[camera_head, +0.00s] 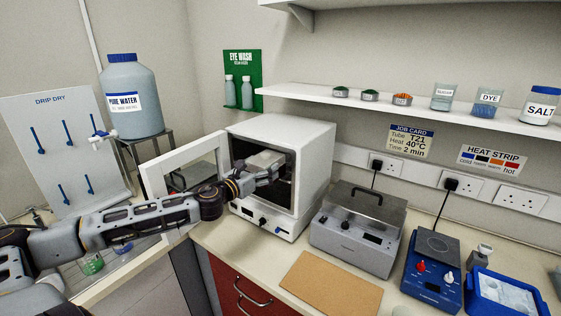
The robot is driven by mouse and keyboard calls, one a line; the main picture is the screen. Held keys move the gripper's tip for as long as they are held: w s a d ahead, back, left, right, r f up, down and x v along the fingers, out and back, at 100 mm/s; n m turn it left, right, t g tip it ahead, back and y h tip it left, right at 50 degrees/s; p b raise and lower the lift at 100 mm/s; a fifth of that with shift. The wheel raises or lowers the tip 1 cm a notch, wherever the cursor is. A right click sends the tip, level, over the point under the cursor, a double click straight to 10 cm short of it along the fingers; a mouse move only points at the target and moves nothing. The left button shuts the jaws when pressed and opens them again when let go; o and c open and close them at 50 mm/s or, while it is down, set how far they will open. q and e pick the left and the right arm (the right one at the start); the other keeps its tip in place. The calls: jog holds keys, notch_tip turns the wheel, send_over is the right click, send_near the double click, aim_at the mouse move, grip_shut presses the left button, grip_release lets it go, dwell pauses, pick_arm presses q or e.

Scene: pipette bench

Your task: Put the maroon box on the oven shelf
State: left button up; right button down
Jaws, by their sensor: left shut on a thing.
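The white oven (312,165) stands at the back of the bench, and its door (168,152) is swung open to the left. My left gripper (274,174) is at the oven's open mouth, reaching in from the left. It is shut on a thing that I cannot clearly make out. A pale grey, block-like shape (262,160) shows just behind the fingers. I see no maroon box, and the oven shelf is mostly hidden by the gripper and the dark interior. My right gripper is not in view.
A grey lidded instrument (352,250) stands right of the oven, with a blue hot plate (432,275) and blue tray (480,303) beyond. A brown mat (330,284) lies bare in front. A water bottle (130,97) stands on a stand at left.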

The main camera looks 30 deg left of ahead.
pick_arm(q)
jog(key=shift+w+d+r, duration=0.15)
jog(key=shift+w, duration=0.85)
jog(key=shift+w, duration=0.15)
jog(key=shift+w+a, duration=0.2)
jog(key=shift+w, duration=0.35)
jog(key=shift+w+d+p, duration=0.3)
jog(key=shift+w+p, duration=0.3)
jog(key=shift+w, duration=0.2)
jog(key=shift+w+p, duration=0.4)
jog(key=shift+w, duration=0.85)
